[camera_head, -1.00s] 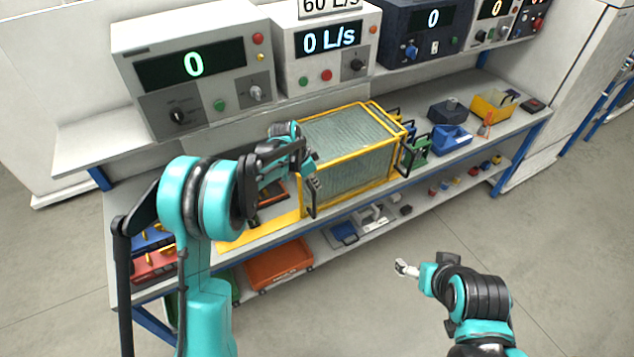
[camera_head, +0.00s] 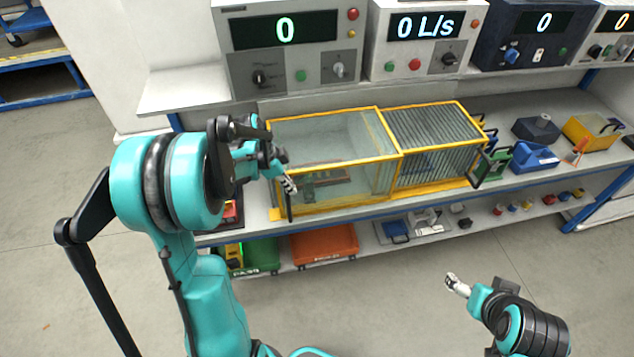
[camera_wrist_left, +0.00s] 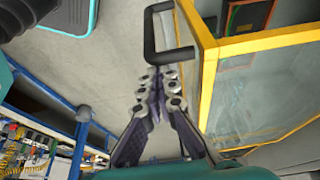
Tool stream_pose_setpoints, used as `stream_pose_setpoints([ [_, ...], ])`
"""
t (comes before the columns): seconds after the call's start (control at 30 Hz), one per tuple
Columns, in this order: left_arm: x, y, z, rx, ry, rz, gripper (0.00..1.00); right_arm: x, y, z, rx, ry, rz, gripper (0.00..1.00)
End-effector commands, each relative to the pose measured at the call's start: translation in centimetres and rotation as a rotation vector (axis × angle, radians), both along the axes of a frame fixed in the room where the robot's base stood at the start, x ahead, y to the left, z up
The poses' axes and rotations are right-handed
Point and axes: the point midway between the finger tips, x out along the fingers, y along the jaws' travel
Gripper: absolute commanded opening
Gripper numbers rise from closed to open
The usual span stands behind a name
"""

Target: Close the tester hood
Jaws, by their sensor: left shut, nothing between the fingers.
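The tester hood (camera_head: 335,165), clear panels in a yellow frame, sits over the left part of the tester, with a board visible through its front panel. Its black handle (camera_head: 290,205) is at the front left corner; it also shows in the left wrist view (camera_wrist_left: 150,38). My left gripper (camera_head: 290,184) is shut and empty beside the handle. In the left wrist view its fingertips (camera_wrist_left: 158,85) point up toward the handle; I cannot tell if they touch it. My right gripper (camera_head: 457,286) hangs out in front of the bench, away from the hood; its finger state is unclear.
A ribbed, yellow-framed section (camera_head: 435,135) adjoins the hood on the right. Green and blue fixtures (camera_head: 535,155) stand further right. Instruments with displays (camera_head: 285,45) stand on the shelf above. Orange (camera_head: 325,242) and green bins lie below. The floor in front is clear.

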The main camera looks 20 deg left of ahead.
Motion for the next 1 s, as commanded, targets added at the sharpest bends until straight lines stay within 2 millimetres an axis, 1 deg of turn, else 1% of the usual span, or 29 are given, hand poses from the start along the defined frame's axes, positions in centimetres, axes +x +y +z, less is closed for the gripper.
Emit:
stream_pose_setpoints([
  [0.03,-0.7,1.0,-0.1,0.000,0.001,0.005,0.00,0.0,0.0,-0.1,0.000,0.000,0.000,0.80],
  [0.2,-2.0,2.8,0.0,0.000,0.000,0.003,0.00,0.0,0.0,-0.2,0.000,0.000,0.000,0.80],
  [0.4,-2.6,3.6,0.0,0.000,0.000,0.000,0.00,0.0,0.0,-0.3,0.000,0.000,0.000,0.80],
  [0.83,-2.6,3.7,0.0,0.003,0.002,0.002,0.00,0.0,0.0,-0.2,0.000,0.000,0.000,0.80],
  [0.93,-2.2,3.2,0.1,0.004,0.002,0.001,0.00,0.0,0.0,-0.2,0.000,0.000,0.000,0.80],
  [1.0,-1.6,2.5,0.3,0.003,0.001,-0.001,0.00,0.0,0.0,-0.1,0.000,0.000,0.000,0.80],
])
